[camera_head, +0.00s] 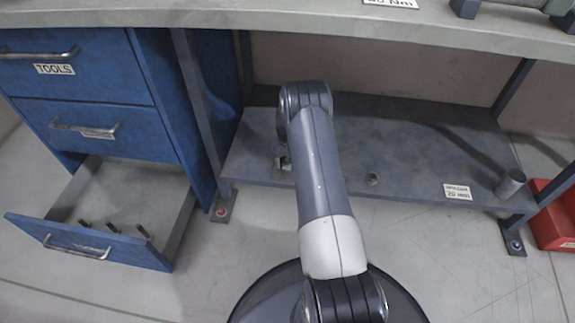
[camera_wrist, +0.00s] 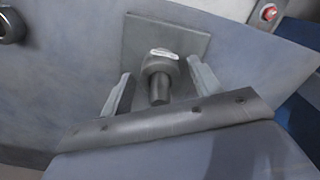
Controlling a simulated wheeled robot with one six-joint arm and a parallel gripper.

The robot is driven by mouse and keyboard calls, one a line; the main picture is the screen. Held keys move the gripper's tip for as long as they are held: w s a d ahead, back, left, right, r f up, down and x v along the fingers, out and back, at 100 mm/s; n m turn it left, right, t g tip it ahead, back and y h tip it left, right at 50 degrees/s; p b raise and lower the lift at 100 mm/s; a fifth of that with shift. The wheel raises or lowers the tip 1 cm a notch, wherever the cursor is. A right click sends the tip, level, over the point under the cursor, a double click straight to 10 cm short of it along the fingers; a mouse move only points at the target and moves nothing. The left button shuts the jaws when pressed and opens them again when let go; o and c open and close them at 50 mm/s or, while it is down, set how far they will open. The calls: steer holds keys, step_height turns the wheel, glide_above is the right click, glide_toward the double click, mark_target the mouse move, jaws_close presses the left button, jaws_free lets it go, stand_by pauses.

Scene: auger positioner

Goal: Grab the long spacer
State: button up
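My gripper (camera_wrist: 158,95) is open in the wrist view. Its two fingers stand on either side of a dark grey stepped cylindrical part (camera_wrist: 159,78) with a pale top piece, with gaps showing on both sides. This part is in front of a square grey plate (camera_wrist: 188,45); whether it is a spacer I cannot tell. In the head view, my arm mostly hides this spot and my gripper. A tall grey cylinder (camera_head: 510,183), possibly the long spacer, stands at the lower shelf's right end. A short round piece (camera_head: 372,179) sits mid-shelf.
The lower shelf (camera_head: 410,150) lies under the workbench top (camera_head: 250,17). A label (camera_head: 457,192) is near the tall cylinder. A blue cabinet (camera_head: 85,85) has its bottom drawer (camera_head: 95,240) open, with several dark pieces inside. A red bin (camera_head: 555,215) is at right.

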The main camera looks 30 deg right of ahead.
steer(key=c, duration=1.2)
steer(key=shift+r, duration=0.1)
steer(key=shift+c, duration=0.2)
